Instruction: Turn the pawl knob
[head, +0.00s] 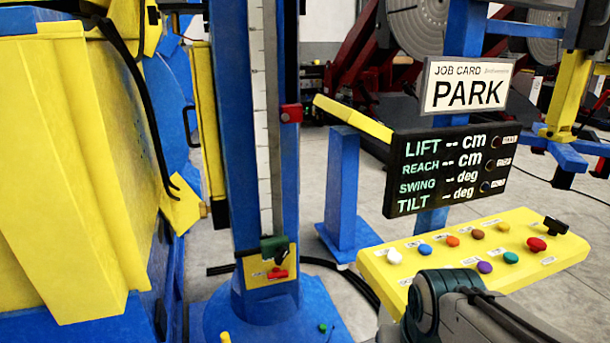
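A small red knob (277,273) sits on a yellow plate (258,290) low on the blue column, just under a dark green block (274,245). It looks like the pawl knob, but its label is too small to read. A second red piece (291,113) is clamped higher on the column's right edge, beside the scale strip. Part of my dark grey arm shows at the bottom right, in front of the yellow control panel. My gripper's fingers are not visible, and nothing of mine touches the red knob.
The yellow control panel (375,262) carries several coloured buttons and a black lever (555,225). Above it are a display (447,168) reading LIFT, REACH, SWING and TILT with dashes, and a PARK job card (465,86). A large yellow body (70,160) stands at left. Black cables lie behind the column.

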